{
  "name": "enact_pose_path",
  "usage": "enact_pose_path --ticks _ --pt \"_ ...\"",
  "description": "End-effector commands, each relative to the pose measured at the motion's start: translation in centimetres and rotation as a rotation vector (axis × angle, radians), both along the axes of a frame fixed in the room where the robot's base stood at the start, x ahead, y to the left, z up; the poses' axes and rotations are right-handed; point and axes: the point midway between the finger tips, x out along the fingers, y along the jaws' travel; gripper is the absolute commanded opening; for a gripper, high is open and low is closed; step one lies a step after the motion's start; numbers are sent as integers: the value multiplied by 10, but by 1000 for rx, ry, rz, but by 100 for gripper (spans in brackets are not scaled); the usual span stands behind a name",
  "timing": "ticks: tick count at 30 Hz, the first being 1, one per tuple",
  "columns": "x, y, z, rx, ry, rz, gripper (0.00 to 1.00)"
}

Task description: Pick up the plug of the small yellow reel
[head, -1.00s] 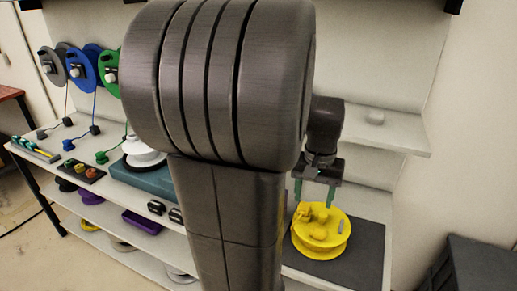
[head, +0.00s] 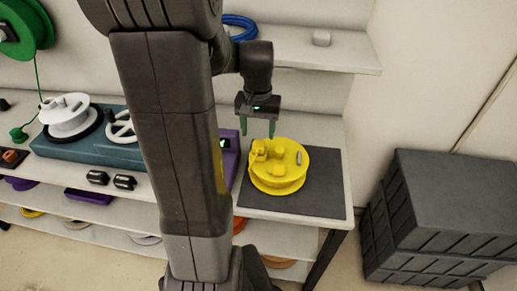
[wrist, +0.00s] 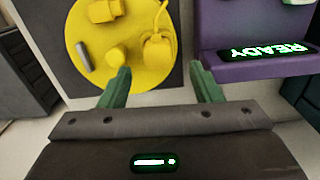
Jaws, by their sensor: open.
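The small yellow reel (head: 290,183) lies flat on a dark mat, with a grey handle peg and several yellow lumps on its top. A yellow plug-like piece (head: 258,149) sits at its back left edge in the head view. In the wrist view the reel (wrist: 88,38) fills the upper left, and the plug-like piece (wrist: 158,50) with a loop of cord is at its right side. My gripper (head: 258,131) is open and empty, its green fingers pointing down above the reel's back left edge. In the wrist view the fingertips (wrist: 163,80) straddle the plug's line, apart from it.
A purple device (wrist: 240,30) with a READY display stands close beside the mat (head: 322,200). A teal base (head: 88,148) with a white reel (head: 66,112) is farther left. A shelf (head: 335,55) hangs behind. Dark stacked crates (head: 430,200) stand right of the table.

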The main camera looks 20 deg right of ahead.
Motion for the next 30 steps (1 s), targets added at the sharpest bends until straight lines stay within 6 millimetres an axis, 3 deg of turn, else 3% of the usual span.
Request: enact_pose_path --ticks 9,17,19,25,30 --pt "0 -4 -42 2 2 0 58" --pt "1 -4 -46 1 1 0 58" --pt "1 -4 -46 1 1 0 50" --pt "1 -4 -46 1 1 0 11" --pt "1 -4 -46 1 1 0 9"
